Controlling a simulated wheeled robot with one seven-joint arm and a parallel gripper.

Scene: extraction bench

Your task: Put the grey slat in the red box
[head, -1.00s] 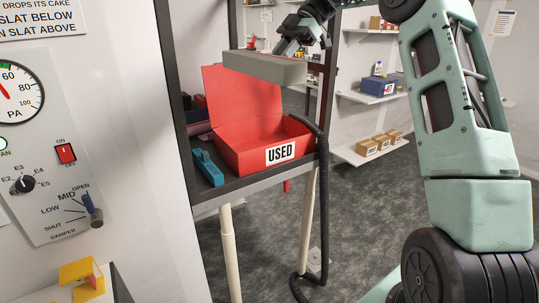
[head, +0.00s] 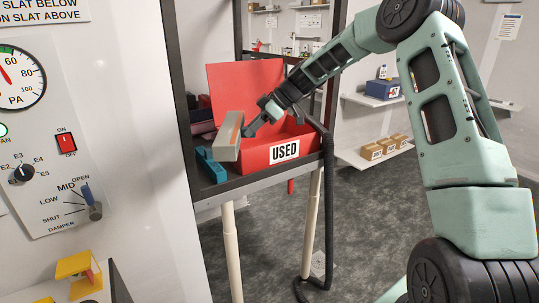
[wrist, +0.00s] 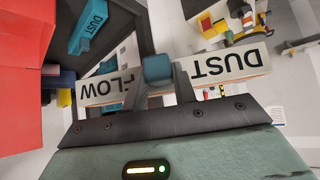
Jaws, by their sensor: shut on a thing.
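The grey slat (head: 226,138) is held by my gripper (head: 251,128) at the left front of the red box (head: 268,152). It is tilted, with an orange stripe on its edge, and in the head view it overlaps the box's left end. In the wrist view the slat (wrist: 222,70) lies across my fingers (wrist: 158,72), with DUST and FLOW printed upside down on it. The red box has its lid raised at the back and a USED label in front. Its inside is mostly hidden. The box also shows at the wrist view's left edge (wrist: 22,100).
A teal bar (head: 209,166) lies on the dark shelf (head: 222,189) left of the box. A black hose (head: 328,195) hangs at the box's right. A dark frame post (head: 181,95) and a gauge panel (head: 45,140) stand on the left.

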